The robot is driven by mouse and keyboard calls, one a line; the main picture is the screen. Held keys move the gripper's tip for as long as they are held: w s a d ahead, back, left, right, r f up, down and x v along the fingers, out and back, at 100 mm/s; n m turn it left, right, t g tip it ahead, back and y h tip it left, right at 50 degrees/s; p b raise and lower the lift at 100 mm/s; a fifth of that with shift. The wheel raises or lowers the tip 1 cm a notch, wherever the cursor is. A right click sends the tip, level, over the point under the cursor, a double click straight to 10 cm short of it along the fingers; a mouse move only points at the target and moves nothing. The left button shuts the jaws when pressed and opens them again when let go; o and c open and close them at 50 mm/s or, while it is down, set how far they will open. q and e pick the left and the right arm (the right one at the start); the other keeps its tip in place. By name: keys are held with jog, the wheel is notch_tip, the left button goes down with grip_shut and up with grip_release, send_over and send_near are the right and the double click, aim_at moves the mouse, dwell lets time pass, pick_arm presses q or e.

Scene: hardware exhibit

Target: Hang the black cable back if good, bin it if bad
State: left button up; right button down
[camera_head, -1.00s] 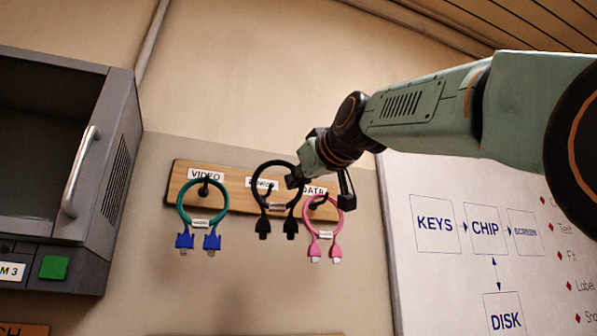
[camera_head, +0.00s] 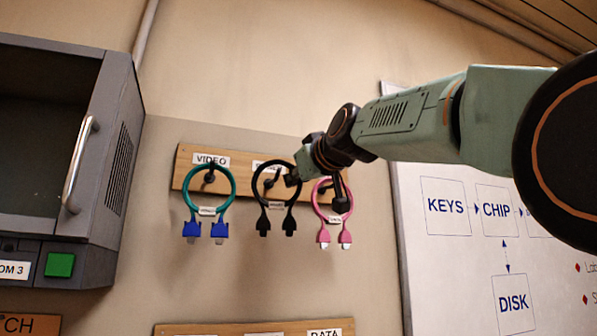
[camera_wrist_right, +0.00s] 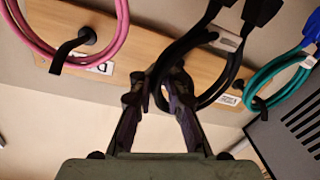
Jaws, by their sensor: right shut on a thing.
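The black cable (camera_head: 255,184) is a loop with two black plugs hanging down, in front of the middle peg (camera_head: 270,182) of a wooden board (camera_head: 242,181). My right gripper (camera_head: 291,180) is shut on the right side of the loop; in the right wrist view the gripper (camera_wrist_right: 170,88) also closes on the black cable (camera_wrist_right: 233,66). The peg shows inside the loop, but I cannot tell whether the cable rests on it. The loop partly covers the middle label. My left gripper is not in view.
A teal cable (camera_head: 232,187) with blue plugs hangs left under VIDEO. A pink cable (camera_head: 316,200) hangs close on the right, near my gripper. A grey cabinet (camera_head: 115,150) stands left. Another board (camera_head: 225,328) shows below, and a whiteboard (camera_head: 450,270) at right.

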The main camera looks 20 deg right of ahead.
jog(key=shift+w, duration=0.3)
jog(key=shift+w+f+b, duration=0.35)
jog(key=shift+w+f, duration=0.25)
jog(key=shift+f, duration=0.3)
jog(key=shift+s+r, duration=0.1)
jog(key=shift+s, duration=0.2)
jog(key=shift+w, duration=0.15)
